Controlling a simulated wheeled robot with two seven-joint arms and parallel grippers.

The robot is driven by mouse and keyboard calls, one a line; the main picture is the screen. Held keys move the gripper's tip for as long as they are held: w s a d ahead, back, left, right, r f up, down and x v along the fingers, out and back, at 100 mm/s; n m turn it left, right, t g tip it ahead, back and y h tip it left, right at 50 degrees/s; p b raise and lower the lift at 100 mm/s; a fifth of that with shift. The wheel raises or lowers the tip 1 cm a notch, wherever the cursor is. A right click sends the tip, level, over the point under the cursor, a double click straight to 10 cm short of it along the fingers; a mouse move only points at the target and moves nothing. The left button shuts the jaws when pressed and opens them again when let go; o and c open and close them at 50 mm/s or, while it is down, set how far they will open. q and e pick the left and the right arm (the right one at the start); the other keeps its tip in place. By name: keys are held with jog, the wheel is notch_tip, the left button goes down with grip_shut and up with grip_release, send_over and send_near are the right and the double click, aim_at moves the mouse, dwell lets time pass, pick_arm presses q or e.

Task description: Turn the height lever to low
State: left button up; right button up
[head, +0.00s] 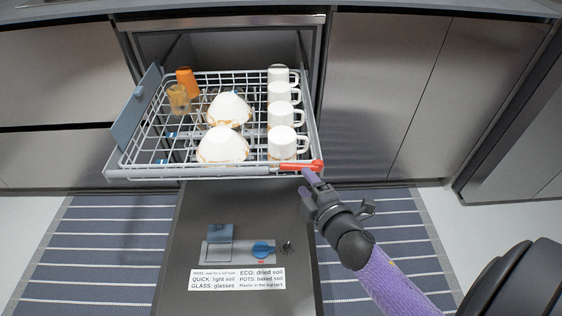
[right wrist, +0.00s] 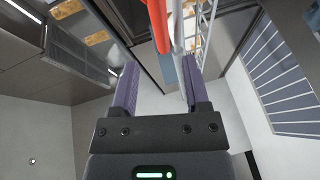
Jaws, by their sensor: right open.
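The height lever is a red-orange handle (head: 302,166) at the front right corner of the pulled-out rack (head: 140,174), lying along the front rail. In the right wrist view the lever (right wrist: 159,28) comes down from the top edge, with a pale rail beside it. My right gripper (head: 309,182) is just in front of and below the lever. In the right wrist view its two purple fingers (right wrist: 161,85) stand apart with the lever's end near the gap between the tips. I cannot tell whether they touch it. My left gripper is out of view.
The rack holds white bowls (head: 223,146), several white mugs (head: 281,114) and orange and amber cups (head: 187,82). The open dishwasher door (head: 190,210) lies below, with a detergent panel and label (head: 237,279). Striped runner (head: 95,240) covers the floor.

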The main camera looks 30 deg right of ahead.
aim_at(295, 169)
jog(key=b+x, duration=0.1)
jog(key=x, duration=0.4)
jog(key=b+x, duration=0.1)
jog(key=x, duration=0.1)
jog(key=shift+w+f+b, duration=0.15)
jog(key=shift+f+b, duration=0.2)
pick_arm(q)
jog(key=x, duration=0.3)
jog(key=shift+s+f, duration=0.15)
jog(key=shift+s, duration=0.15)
pick_arm(e)
jog(key=shift+w+d+r, duration=0.1)
jog(key=shift+w+d, duration=0.05)
jog(key=shift+w, duration=0.5)
jog(key=shift+c, duration=0.2)
grip_shut()
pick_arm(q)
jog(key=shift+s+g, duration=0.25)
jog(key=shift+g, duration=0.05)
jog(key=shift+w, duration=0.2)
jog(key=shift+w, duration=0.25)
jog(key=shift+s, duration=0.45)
